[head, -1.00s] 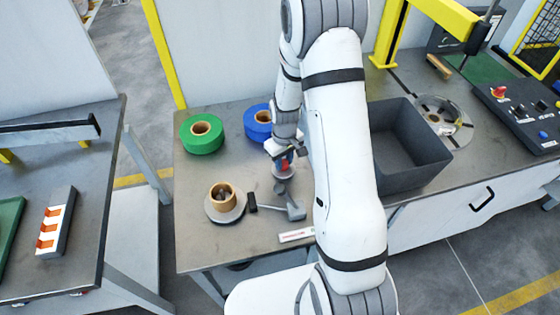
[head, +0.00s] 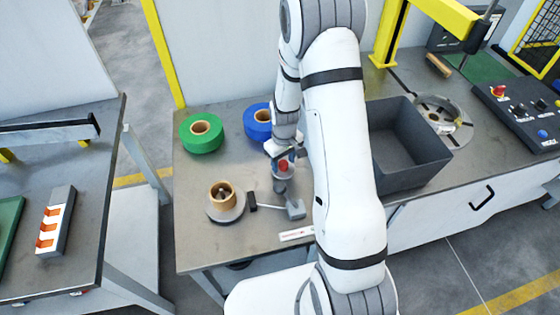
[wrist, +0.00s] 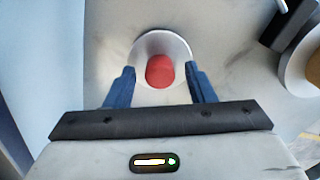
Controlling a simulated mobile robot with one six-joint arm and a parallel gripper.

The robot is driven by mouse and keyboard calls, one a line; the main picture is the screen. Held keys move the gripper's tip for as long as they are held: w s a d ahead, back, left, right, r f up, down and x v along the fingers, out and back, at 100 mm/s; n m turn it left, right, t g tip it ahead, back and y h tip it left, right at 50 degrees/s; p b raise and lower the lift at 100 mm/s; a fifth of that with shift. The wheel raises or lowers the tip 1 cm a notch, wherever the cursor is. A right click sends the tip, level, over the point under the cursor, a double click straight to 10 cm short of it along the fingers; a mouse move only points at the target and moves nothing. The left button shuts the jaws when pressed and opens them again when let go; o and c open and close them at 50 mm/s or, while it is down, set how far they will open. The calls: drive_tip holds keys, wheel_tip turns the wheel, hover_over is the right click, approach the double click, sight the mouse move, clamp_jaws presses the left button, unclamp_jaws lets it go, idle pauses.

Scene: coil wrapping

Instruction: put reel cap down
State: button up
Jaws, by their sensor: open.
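The reel cap has a red knob (head: 283,167) on a pale round disc, and it sits on or close over the table beneath my gripper (head: 282,150). In the wrist view the red knob (wrist: 160,71) and the pale disc (wrist: 160,42) show between the two blue fingers. My gripper (wrist: 160,74) is open, with clear gaps on both sides of the knob. The cap's underside is hidden, so its exact contact with the table cannot be told.
A green roll (head: 202,133) and a blue roll (head: 257,121) lie behind. A cardboard core (head: 222,193) stands on a grey disc to the left. A grey tool (head: 294,209) lies in front. A dark bin (head: 410,160) stands to the right, beyond my arm.

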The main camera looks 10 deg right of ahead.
sight(284, 163)
wheel_tip(284, 163, up, 12)
drive_tip(key=s+r+m+t, duration=0.1)
drive_tip(key=s+r+m, duration=0.1)
drive_tip(key=s+r, duration=0.5)
drive_tip(key=s+a+r+m+t, duration=0.1)
drive_tip(key=s+r+m, duration=0.1)
drive_tip(key=s+r, duration=0.6)
drive_tip(key=s, duration=0.6)
drive_tip(key=shift+r+t+b, duration=0.25)
drive_tip(key=shift+t+b, duration=0.05)
drive_tip(key=shift+t, duration=0.1)
